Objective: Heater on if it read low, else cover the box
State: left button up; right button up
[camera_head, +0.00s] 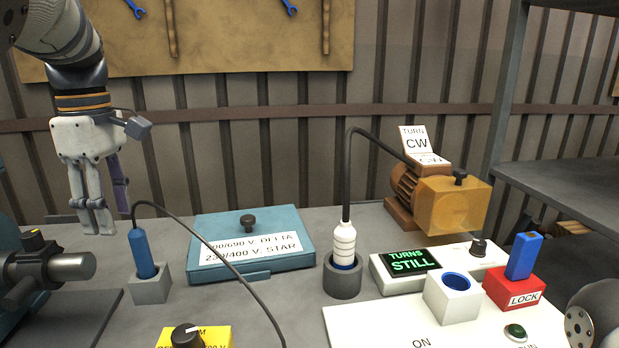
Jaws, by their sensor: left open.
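My left gripper (98,222) hangs at the left, open and empty, fingers pointing down above the back of the table. It is apart from everything below. A teal lid-like plate (204,251) with a dark knob lies on the table to its right, its label naming DELTA and STAR voltages. A brown motor (403,188) carries an orange box (452,207) with a small black knob on top; whether it is covered I cannot tell. A yellow unit (215,337) with a black dial is cut off at the bottom, its reading not visible. No heater is identifiable.
A blue probe (142,252) and a white probe (343,243) stand in holders with cables. A display (411,261) reads TURNS STILL. A white holder (453,300), red LOCK block (514,291) with blue piece, and green button (515,332) stand right. A machine (45,270) is left.

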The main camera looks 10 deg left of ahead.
aim_at(258, 242)
jog(key=k, duration=1.35)
